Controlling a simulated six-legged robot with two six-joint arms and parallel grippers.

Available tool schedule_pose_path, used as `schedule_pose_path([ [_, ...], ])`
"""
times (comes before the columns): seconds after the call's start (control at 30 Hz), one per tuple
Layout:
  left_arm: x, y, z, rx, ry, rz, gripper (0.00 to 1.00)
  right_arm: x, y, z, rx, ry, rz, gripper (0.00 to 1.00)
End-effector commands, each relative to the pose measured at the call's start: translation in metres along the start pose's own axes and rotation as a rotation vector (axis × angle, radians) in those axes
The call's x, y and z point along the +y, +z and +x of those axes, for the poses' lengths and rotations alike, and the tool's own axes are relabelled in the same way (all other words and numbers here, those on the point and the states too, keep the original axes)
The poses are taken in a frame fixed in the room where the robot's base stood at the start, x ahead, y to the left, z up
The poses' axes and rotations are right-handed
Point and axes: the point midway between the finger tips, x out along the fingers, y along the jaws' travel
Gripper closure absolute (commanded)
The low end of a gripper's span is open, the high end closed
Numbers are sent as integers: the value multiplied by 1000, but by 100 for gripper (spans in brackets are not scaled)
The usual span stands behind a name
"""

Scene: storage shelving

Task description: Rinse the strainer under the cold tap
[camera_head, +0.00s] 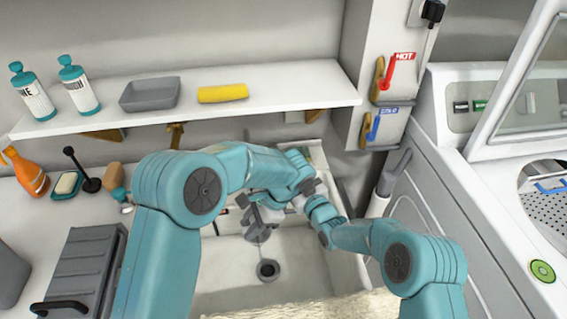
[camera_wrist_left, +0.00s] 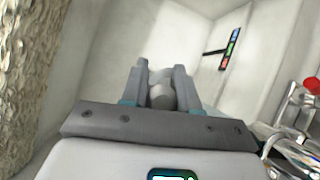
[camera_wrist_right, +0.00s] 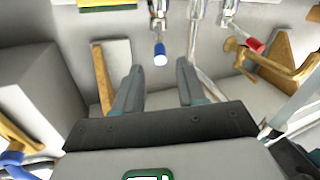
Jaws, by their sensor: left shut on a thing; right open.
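My left gripper (camera_head: 262,218) points down into the sink (camera_head: 225,262), above and a little left of the drain (camera_head: 268,270). In the left wrist view its fingers (camera_wrist_left: 160,85) are shut on a grey rounded thing (camera_wrist_left: 161,97); I cannot tell if this is the strainer. No strainer bowl shows clearly. My right gripper (camera_wrist_right: 156,88) is open and empty, facing the wall fittings. A blue-tipped spout (camera_wrist_right: 160,55) shows just beyond and between its fingers. A blue lever (camera_head: 375,127) sits below the red HOT lever (camera_head: 388,72).
A shelf (camera_head: 285,92) overhangs the sink's back, with two bottles, a grey tray (camera_head: 150,93) and a yellow sponge (camera_head: 222,93). A red-marked fitting (camera_wrist_right: 252,45) is right of the blue spout.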

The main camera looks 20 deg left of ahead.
Motion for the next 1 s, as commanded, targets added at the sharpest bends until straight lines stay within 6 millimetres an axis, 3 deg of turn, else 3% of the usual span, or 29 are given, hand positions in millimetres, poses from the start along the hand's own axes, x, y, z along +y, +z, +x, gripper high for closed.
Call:
schedule_pose_path([
  [0.2, 0, 0, 0, 0, 0, 0, 100, -1, 0, 37, 2, 0, -1, 60],
  [0.4, 0, 0, 0, 0, 0, 0, 100, -1, 0, 57, 2, -3, 1, 60],
  [0.87, 0, 0, 0, 0, 0, 0, 100, 0, 0, 66, 0, -1, 3, 60],
  [0.9, 0, 0, 0, 0, 0, 0, 100, 0, 0, 66, 0, -1, 3, 63],
  [1.0, 0, 0, 0, 0, 0, 0, 100, 0, 0, 66, 0, -1, 3, 96],
])
